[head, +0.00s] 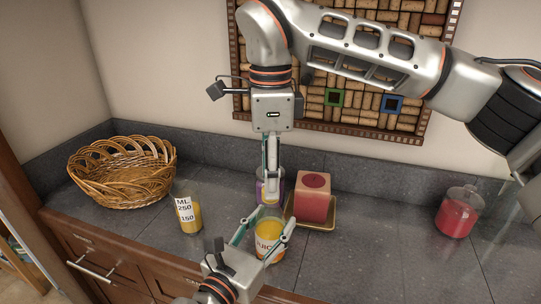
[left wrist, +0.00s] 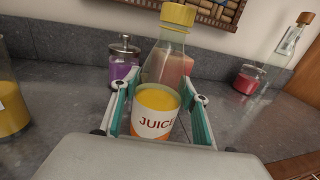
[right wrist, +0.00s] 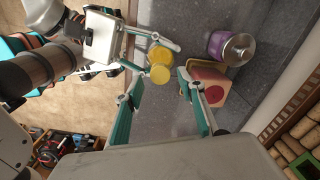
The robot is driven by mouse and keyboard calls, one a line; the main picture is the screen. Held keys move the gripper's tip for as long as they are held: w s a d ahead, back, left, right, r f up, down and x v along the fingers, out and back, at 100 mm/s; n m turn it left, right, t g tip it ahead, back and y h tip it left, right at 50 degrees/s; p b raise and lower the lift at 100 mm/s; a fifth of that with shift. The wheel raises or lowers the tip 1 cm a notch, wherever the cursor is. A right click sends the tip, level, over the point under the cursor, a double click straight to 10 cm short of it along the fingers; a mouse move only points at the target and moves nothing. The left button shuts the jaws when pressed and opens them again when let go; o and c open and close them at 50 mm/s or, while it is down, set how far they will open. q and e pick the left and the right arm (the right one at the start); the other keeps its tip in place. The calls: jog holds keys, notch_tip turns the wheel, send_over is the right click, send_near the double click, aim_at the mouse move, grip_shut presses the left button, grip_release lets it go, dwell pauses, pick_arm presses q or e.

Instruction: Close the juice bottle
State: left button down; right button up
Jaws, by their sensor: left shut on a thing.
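The juice bottle (left wrist: 157,108) is clear glass with yellow juice and a white and orange label, and it also shows in the head view (head: 268,249). A yellow cap (left wrist: 178,15) is at the bottle's top in the left wrist view; whether it is seated tight I cannot tell. My left gripper (head: 262,236) is shut around the bottle's body. My right gripper (right wrist: 163,88) hangs over the bottle, fingers spread and empty. In the right wrist view two round yellow shapes, one the cap (right wrist: 160,74), show close to its fingertips; which is which is partly unclear.
A purple jar (head: 262,187) and a red block on a tray (head: 311,223) stand behind the bottle. A measuring glass (head: 188,212) and wicker basket (head: 122,170) are left. A red jar (head: 457,213) is right. The counter between block and red jar is clear.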

jog(key=shift+f, duration=1.15)
grip_shut()
jog(key=m, duration=1.7)
jog(key=shift+m, duration=0.4)
jog(key=shift+o, duration=0.4)
grip_release()
